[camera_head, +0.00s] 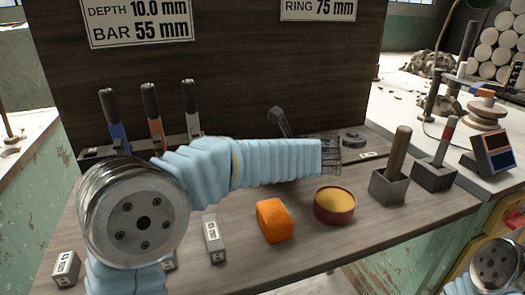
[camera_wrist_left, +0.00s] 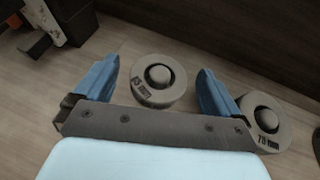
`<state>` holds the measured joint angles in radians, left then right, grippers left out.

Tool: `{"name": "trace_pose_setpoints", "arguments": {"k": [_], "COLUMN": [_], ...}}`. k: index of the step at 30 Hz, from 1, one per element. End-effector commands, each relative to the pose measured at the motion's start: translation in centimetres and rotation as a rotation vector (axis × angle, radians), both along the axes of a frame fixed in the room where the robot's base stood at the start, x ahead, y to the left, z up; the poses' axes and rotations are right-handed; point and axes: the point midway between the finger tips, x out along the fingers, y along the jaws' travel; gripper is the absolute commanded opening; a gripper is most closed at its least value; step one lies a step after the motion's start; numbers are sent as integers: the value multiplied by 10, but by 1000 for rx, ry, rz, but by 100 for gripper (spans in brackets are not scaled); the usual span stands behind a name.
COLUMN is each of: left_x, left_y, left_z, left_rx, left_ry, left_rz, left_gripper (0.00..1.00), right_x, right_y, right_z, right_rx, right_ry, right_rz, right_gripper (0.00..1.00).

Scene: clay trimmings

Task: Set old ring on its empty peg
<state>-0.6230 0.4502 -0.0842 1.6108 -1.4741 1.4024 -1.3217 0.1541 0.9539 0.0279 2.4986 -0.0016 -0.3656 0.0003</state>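Two thick grey round pieces, each with a dark domed knob at its centre, lie on the bench in the left wrist view. One (camera_wrist_left: 158,82) has a label I cannot read surely; the other (camera_wrist_left: 264,120) reads 75 mm. My left gripper (camera_wrist_left: 155,78) is open, its blue fingers either side of the first piece, with nothing visibly gripped. I cannot tell which is the old ring or whether the knobs are pegs. In the head view my left gripper (camera_head: 331,154) is at the bench's back, near a grey disc (camera_head: 350,138). My right gripper is out of view.
An orange block (camera_head: 273,220), a round yellow-topped tin (camera_head: 334,205) and a wooden-handled tool in a grey block (camera_head: 389,184) stand at the front. A dark board (camera_head: 230,85) with signs rises behind. Several upright tools stand at back left, including an orange one (camera_head: 154,125).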

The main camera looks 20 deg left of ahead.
Motion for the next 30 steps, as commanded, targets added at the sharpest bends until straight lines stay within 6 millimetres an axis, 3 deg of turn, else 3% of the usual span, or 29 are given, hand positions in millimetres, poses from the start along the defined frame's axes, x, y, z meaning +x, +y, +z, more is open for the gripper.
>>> {"name": "trace_pose_setpoints", "arguments": {"k": [11,24,30], "left_x": [-4,-63,-79], "left_y": [-6,-75,-93], "left_z": [2,41,52], "left_rx": [-1,-1,0], "left_ry": [1,0,0], "left_rz": [-2,-3,-1], "left_gripper": [98,98,98], "right_x": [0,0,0], "right_y": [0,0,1], "right_z": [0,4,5], "right_rx": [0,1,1], "right_ry": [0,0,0], "right_rz": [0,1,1], "right_gripper": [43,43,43]}}
